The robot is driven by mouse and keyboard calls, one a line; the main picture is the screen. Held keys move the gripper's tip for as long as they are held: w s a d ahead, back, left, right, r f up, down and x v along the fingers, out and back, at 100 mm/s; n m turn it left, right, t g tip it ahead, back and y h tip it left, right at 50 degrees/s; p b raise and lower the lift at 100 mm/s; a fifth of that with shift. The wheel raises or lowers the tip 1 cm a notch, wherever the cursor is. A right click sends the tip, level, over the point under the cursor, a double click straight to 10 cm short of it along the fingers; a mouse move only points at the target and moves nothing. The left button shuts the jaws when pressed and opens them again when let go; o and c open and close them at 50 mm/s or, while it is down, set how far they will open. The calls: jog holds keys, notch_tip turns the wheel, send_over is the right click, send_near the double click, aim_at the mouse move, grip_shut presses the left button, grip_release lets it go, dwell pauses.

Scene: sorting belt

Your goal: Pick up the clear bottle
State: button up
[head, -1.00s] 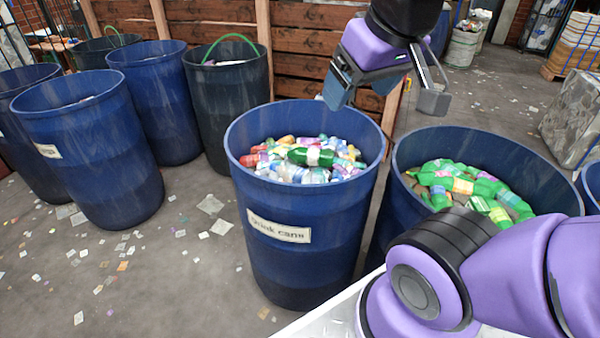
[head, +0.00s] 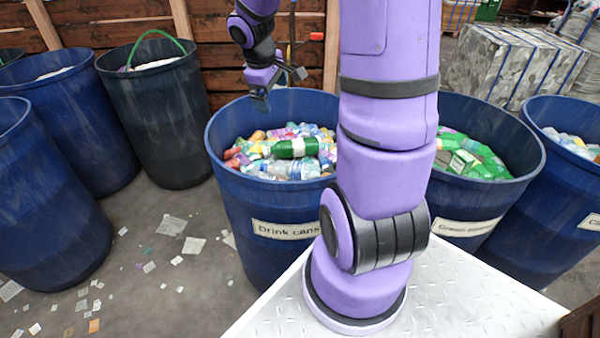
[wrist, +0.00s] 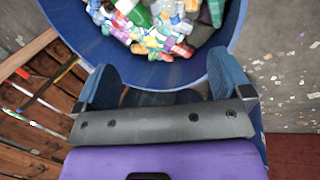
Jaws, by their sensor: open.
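A clear bottle (head: 302,168) appears to lie on the heap near the front of the drink cans bin (head: 275,228), just in front of a green bottle (head: 296,148) with a pale label. My gripper (head: 278,88) is open and empty, above the far rim of this bin, behind and above the bottles. In the wrist view my gripper's two fingers (wrist: 162,78) are spread wide with nothing between them. The bin's blue rim (wrist: 165,75) and its heap show beyond them. I cannot surely pick out the clear bottle in the wrist view.
A bin of green bottles (head: 490,200) stands to the right, partly behind my arm, with another bin (head: 555,170) beyond it. Several blue bins (head: 75,120) and a dark bin (head: 160,125) stand to the left. A wooden plank wall (head: 218,55) is behind.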

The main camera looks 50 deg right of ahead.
jog(key=w+d+f+n+g+y, duration=0.1)
jog(key=d+f, duration=0.6)
jog(key=f, duration=0.5)
jog(key=n+y, duration=0.2)
send_over(300, 166)
notch_tip(300, 166, down, 12)
jog(key=shift+a+r, duration=0.15)
jog(key=shift+r, duration=0.05)
notch_tip(300, 166, down, 7)
jog(key=shift+r, duration=0.1)
jog(key=shift+w+d+f, duration=0.1)
jog(key=shift+d+f, duration=0.1)
jog(key=shift+f, duration=1.1)
jog(key=shift+w+d+f, duration=0.1)
jog(key=shift+d+f, duration=0.1)
jog(key=shift+f, duration=1.05)
jog(key=shift+c, duration=0.4)
jog(key=c, duration=0.9)
